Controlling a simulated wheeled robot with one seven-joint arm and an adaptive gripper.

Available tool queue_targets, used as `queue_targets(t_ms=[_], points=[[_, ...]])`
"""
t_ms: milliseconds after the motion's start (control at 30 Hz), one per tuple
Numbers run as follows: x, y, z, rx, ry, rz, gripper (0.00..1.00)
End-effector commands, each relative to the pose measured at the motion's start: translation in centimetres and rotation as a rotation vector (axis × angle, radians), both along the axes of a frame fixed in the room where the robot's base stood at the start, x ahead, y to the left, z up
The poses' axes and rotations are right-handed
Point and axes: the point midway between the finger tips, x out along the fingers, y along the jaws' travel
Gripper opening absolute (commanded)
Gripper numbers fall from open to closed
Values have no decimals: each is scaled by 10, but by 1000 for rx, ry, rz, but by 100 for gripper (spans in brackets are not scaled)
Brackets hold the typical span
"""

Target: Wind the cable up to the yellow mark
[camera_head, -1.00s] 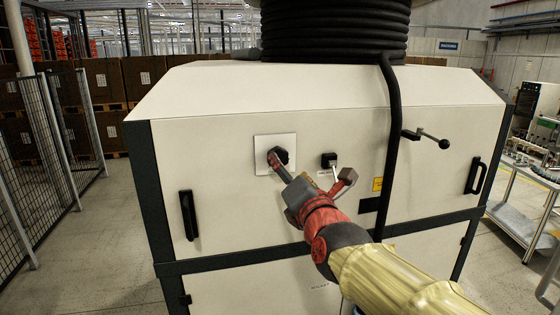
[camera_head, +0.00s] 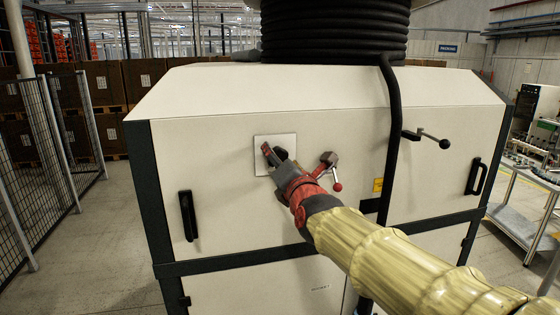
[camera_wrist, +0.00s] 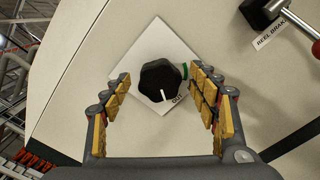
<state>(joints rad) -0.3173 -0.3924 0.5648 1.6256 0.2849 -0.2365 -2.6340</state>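A black rotary knob (camera_wrist: 158,84) with a white pointer line sits on a square white plate (camera_wrist: 152,38) on the cabinet front. A green arc and partly hidden lettering lie beside it. In the wrist view my gripper (camera_wrist: 159,76) is open, with its yellow-padded fingers on either side of the knob and gaps showing. In the head view my gripper (camera_head: 273,155) is at the plate and partly hides the knob. The black cable (camera_head: 393,130) is wound on the reel (camera_head: 335,30) above and hangs down the front. I see no yellow mark on it.
The reel brake lever, with a red ball (camera_head: 337,187), is right of the knob, partly behind my arm. Door handles (camera_head: 188,214) flank the cabinet. A mesh fence stands left, a bench right.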

Motion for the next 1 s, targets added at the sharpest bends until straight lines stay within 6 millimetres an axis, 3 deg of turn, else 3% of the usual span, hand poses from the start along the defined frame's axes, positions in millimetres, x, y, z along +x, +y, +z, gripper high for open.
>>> queue_targets(t_ms=[700,1000], points=[[0,0,0,0,0,0,18],[0,0,-1,28,9,0,17]])
